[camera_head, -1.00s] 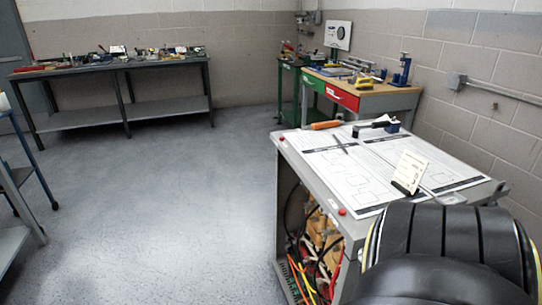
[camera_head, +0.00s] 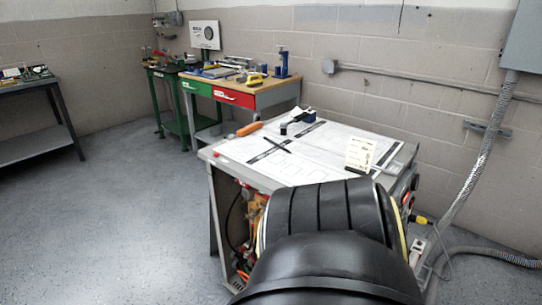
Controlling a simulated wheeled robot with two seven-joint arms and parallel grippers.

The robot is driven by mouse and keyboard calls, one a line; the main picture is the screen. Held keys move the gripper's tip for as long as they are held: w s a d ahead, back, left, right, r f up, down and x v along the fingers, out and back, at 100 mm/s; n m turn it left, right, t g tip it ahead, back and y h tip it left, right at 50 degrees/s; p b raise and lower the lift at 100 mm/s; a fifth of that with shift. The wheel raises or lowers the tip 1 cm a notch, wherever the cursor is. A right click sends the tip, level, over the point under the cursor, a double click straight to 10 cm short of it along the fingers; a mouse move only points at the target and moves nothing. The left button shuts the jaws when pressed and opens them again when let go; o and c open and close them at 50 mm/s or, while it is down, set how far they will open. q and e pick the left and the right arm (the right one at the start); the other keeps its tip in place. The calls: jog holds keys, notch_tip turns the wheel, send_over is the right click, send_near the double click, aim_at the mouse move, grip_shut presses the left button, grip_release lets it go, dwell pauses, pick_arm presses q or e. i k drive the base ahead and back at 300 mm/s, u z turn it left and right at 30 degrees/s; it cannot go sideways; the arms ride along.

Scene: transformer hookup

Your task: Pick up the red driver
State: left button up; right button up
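No clearly red driver can be made out. An orange-handled tool (camera_head: 249,129) lies at the far left edge of the grey cabinet top (camera_head: 205,153); it may be the driver, but its shaft is too small to tell. Neither gripper is in view. A large black ribbed part, likely my own arm, fills the bottom middle and hides the cabinet's near edge.
Printed sheets (camera_head: 300,165), a thin dark pen-like item (camera_head: 277,146), a dark blue block (camera_head: 309,116) and a small card on a stand (camera_head: 360,153) are on the cabinet. A wooden workbench (camera_head: 270,92) stands behind. Open floor (camera_head: 100,220) lies to the left.

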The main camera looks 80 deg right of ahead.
aim_at(414, 254)
jog(key=z, duration=2.1)
